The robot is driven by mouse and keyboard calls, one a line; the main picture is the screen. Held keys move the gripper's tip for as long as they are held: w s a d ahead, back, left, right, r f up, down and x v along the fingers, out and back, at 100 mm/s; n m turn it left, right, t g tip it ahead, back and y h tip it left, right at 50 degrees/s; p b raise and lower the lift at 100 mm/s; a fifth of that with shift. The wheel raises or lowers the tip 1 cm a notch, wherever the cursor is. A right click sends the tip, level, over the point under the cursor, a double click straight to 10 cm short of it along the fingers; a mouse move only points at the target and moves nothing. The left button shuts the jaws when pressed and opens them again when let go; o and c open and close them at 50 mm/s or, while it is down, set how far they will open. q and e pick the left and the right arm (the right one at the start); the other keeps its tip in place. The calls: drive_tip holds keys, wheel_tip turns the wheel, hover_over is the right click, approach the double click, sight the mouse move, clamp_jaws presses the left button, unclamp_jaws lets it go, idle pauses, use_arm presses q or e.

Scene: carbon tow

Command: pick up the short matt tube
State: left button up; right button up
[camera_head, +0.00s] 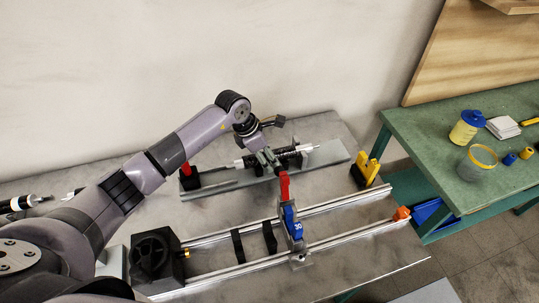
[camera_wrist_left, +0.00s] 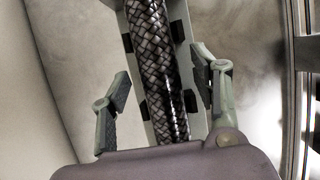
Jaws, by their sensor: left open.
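A dark tube with white ends (camera_head: 290,154) lies in black holders on a grey rail at the back of the metal table. In the left wrist view it is a woven black-and-grey tube (camera_wrist_left: 155,45) with bright highlights along its lower part. I cannot tell whether it is the short matt one. My left gripper (camera_head: 268,160) is over this tube, pointing down. In the left wrist view its fingers (camera_wrist_left: 162,75) are open, one on each side of the tube, with gaps between. Another dark tube with white parts (camera_head: 18,203) lies at the far left, partly hidden. My right gripper is not in view.
Two long rails with a red-handled, blue clamp (camera_head: 290,218) stand in front. A black motor-like block (camera_head: 155,258) is at their left end, a yellow bracket (camera_head: 368,170) at the right. A green bench (camera_head: 420,130) with jars stands right. A wall is close behind.

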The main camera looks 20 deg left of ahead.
use_arm(q)
drive_tip(key=shift+c, duration=0.6)
drive_tip(key=shift+r, duration=0.1)
drive_tip(key=c, duration=1.1)
drive_tip(key=shift+c, duration=0.2)
